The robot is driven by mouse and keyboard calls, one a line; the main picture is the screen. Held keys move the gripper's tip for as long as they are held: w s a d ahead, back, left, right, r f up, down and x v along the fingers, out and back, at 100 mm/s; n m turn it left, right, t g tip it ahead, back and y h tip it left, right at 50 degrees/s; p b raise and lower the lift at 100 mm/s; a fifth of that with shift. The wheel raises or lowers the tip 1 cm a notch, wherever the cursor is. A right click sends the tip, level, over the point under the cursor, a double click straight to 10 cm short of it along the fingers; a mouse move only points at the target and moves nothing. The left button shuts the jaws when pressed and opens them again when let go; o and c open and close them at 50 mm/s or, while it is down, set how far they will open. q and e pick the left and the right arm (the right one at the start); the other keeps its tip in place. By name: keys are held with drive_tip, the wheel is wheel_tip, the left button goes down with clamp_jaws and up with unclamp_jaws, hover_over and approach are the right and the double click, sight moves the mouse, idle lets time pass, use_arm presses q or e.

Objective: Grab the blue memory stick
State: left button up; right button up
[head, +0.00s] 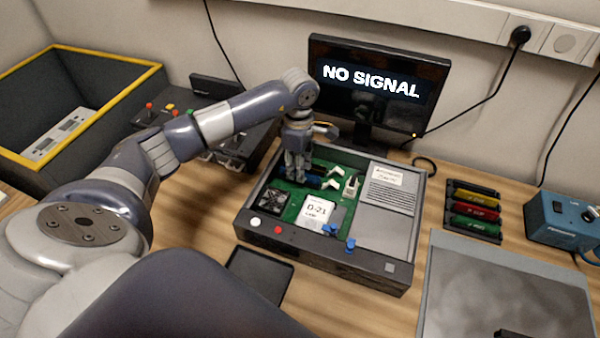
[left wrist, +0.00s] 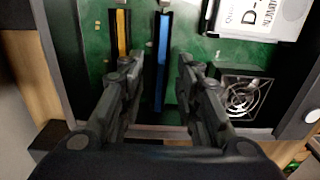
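The blue memory stick (left wrist: 162,65) stands in a dark slot on the green board (left wrist: 205,50) inside the open computer case (head: 330,265). In the left wrist view it runs lengthwise between the two fingers of my left gripper (left wrist: 158,70). The fingers are apart, with a gap on each side of the stick. In the head view my left gripper (head: 296,172) points down into the case, near its back left, and partly hides the slots. My right gripper is not in view.
A yellow stick (left wrist: 122,35) stands in the slot left of the blue one. A fan (left wrist: 243,95) lies to the right. The monitor (head: 375,90) stands behind the case. A rack of coloured sticks (head: 473,210) and a grey mat (head: 505,285) are to the right.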

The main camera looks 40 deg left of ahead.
use_arm(q)
drive_tip(key=shift+f, duration=0.55)
clamp_jaws()
